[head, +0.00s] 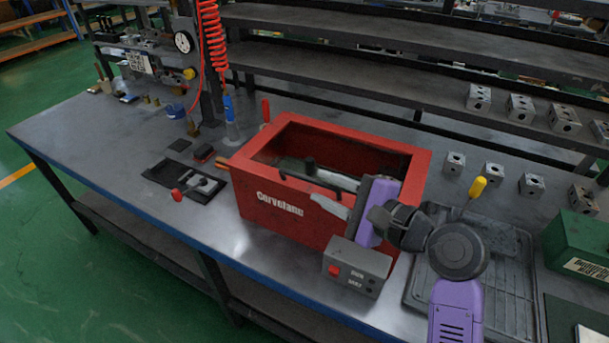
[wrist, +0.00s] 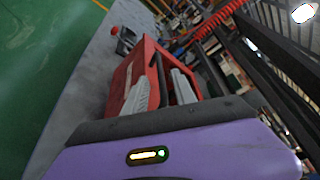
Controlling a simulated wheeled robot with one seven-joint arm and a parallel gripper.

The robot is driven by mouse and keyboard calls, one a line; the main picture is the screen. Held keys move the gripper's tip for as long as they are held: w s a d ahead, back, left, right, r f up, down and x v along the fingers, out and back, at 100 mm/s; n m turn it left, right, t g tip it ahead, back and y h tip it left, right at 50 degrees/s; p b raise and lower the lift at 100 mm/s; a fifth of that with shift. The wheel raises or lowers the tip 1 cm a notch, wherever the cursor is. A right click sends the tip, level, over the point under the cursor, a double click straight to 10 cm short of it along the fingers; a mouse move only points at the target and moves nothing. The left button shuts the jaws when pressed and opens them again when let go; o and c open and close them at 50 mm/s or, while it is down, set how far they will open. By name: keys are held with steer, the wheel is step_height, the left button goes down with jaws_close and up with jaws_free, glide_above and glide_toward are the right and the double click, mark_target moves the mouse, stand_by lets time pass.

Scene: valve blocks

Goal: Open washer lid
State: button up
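The washer is a red box (head: 265,205) with a white label on its front, standing on the bench. I cannot make out a raised lid. My gripper (head: 318,190) is at the front rim, right of the label. One pale finger shows outside the front wall and the other seems to be over the recess. In the wrist view, the two ribbed fingers (wrist: 158,78) are apart with the red box (wrist: 148,52) beyond and between them. Contact cannot be told.
A grey control box (head: 357,268) with a red button sits at the washer's front right. A dark tray (head: 510,290) lies right of it, near several metal blocks and a green case (head: 580,250). A black fixture (head: 185,180) lies left. The bench's left part is mostly clear.

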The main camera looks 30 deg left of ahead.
mark_target(313, 182)
steer(key=shift+x, duration=2.65)
jaws_close()
